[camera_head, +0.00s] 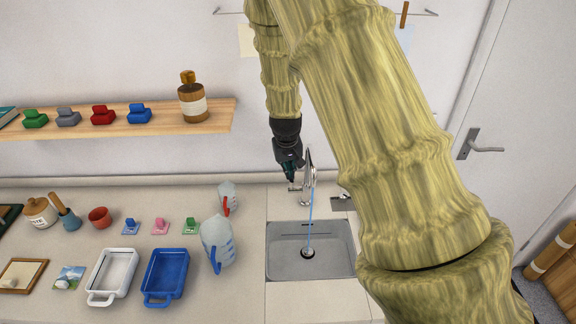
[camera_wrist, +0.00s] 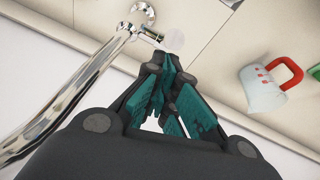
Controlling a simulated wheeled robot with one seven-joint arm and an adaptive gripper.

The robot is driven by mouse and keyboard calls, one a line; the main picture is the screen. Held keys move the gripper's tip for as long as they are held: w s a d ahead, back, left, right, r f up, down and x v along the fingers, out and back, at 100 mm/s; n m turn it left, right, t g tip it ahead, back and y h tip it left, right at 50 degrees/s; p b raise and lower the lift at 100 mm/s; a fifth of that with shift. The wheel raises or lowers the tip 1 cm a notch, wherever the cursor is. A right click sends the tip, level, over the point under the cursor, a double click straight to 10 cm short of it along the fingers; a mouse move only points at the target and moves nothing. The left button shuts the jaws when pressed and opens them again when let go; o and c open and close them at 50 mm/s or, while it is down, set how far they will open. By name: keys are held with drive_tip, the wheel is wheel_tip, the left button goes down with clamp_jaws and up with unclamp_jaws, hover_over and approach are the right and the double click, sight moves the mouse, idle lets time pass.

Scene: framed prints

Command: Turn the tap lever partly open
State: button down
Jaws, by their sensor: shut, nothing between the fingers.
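The chrome tap (camera_head: 309,172) stands behind the grey sink (camera_head: 283,262), and a thin blue stream of water falls from it to the drain. Its short lever (camera_head: 295,188) sticks out to the left near the tap's base. In the wrist view the tap's shiny spout (camera_wrist: 60,105) runs along the left, and the lever (camera_wrist: 150,34) points toward my fingertips. My gripper (camera_head: 290,178) is shut and empty, just above and beside the lever. In the wrist view its teal fingertips (camera_wrist: 165,75) are very near the lever's end; I cannot tell whether they touch.
A measuring jug (camera_head: 217,243) and a smaller red-handled jug (camera_head: 228,198) stand left of the sink. Blue (camera_head: 181,275) and white (camera_head: 123,272) trays lie further left. A wooden shelf (camera_head: 150,125) holds a bottle (camera_head: 193,104). My arm covers the right of the head view.

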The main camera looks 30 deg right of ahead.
drive_tip(key=shift+s, duration=0.1)
drive_tip(key=shift+s+a+f, duration=0.15)
drive_tip(key=shift+s+a, duration=0.1)
drive_tip(key=shift+s, duration=0.2)
drive_tip(key=shift+s+a+f, duration=0.15)
drive_tip(key=shift+s+a, duration=0.05)
drive_tip(key=shift+s, duration=0.2)
